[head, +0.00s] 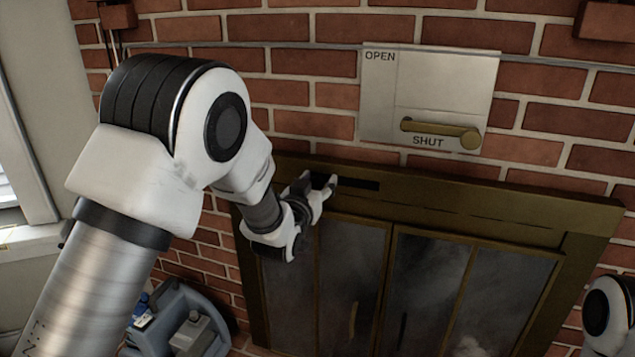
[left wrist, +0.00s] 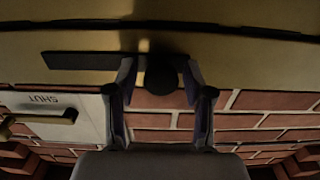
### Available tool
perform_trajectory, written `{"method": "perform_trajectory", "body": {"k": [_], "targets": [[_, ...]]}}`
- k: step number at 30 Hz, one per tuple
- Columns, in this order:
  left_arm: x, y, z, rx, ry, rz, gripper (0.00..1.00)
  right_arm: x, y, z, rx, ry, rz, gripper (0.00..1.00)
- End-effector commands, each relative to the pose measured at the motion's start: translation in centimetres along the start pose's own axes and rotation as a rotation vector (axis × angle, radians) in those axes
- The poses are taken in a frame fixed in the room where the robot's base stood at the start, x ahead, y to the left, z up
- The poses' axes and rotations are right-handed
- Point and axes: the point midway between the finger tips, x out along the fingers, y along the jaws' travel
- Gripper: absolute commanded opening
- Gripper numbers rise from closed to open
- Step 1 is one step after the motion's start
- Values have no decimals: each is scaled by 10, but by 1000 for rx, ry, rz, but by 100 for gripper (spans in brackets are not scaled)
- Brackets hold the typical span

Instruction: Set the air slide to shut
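A dark round knob (left wrist: 161,76) stands at the end of a dark slot (left wrist: 92,61) in the brass top frame of the fireplace. The slot also shows in the head view (head: 360,184), running right from my left gripper. It looks like the air slide, but carries no readable label. My left gripper (head: 325,186) is open at the slot's left end. In the left wrist view its two fingers (left wrist: 161,84) lie either side of the knob, with small gaps. In the head view the knob is hidden by the gripper. My right gripper is out of view.
A pale wall plate (head: 445,78) marked OPEN and SHUT carries a brass lever (head: 435,131), which lies just above SHUT. Glass doors (head: 425,280) hang below the brass frame. A blue-grey caddy (head: 172,312) stands at lower left. Brick wall surrounds the plate.

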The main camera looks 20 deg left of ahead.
Motion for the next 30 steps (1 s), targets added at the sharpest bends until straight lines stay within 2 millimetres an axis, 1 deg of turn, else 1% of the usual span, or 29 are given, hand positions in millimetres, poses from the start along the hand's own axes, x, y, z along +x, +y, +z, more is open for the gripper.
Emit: {"method": "perform_trajectory", "body": {"k": [1, 2, 3, 4, 8, 10, 11, 18, 20, 23, 29, 30], "targets": [[0, 0, 0, 0, 0, 0, 28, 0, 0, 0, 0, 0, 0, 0], [0, 0, 0, 0, 0, 0, 17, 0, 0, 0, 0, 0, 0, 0], [0, 0, 0, 0, 0, 0, 3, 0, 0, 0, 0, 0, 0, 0], [0, 0, 0, 0, 0, 0, 0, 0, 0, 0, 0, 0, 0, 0], [0, 0, 0, -1, 0, 0, 0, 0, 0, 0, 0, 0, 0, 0], [0, -5, 0, -2, 0, -1, 0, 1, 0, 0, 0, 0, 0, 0], [0, -9, 0, -3, 0, -3, 0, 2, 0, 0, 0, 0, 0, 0], [0, -55, 0, -5, 2, -4, 0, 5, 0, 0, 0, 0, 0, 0], [0, -61, 0, -3, 2, -3, 0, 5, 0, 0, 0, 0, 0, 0], [0, -66, 0, -2, 2, -2, 0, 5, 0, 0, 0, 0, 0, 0], [0, -65, -1, -2, 2, -2, 0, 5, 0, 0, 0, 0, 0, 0], [0, -65, -1, -2, 2, -3, 38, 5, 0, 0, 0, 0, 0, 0]]}}
